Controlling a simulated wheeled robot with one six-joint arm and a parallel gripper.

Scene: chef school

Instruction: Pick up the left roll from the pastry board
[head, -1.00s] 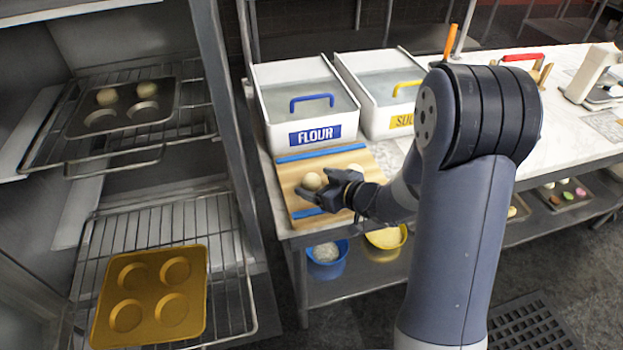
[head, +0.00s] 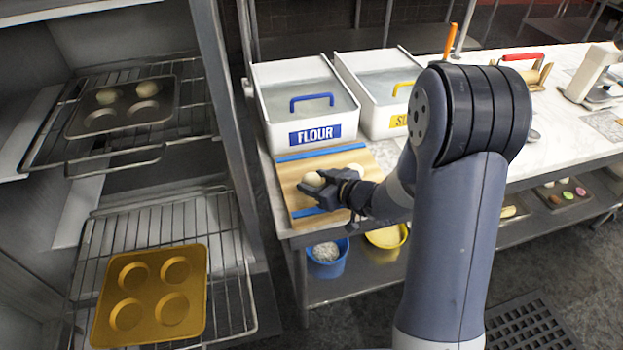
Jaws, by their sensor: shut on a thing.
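The pastry board (head: 290,172) is a wooden board with blue strips along its edges, lying on the near left end of the counter. The left roll (head: 314,179) is a pale dough ball at my gripper (head: 311,186), which is shut on it. The fingers cover part of it. I cannot tell whether it still touches the board.
Flour (head: 303,104) and sugar (head: 377,98) bins stand behind the board. A rack at left holds a dark tin (head: 122,112) with two rolls and a gold tin (head: 150,296) with empty cups. Blue (head: 328,262) and yellow (head: 386,238) buckets sit under the counter.

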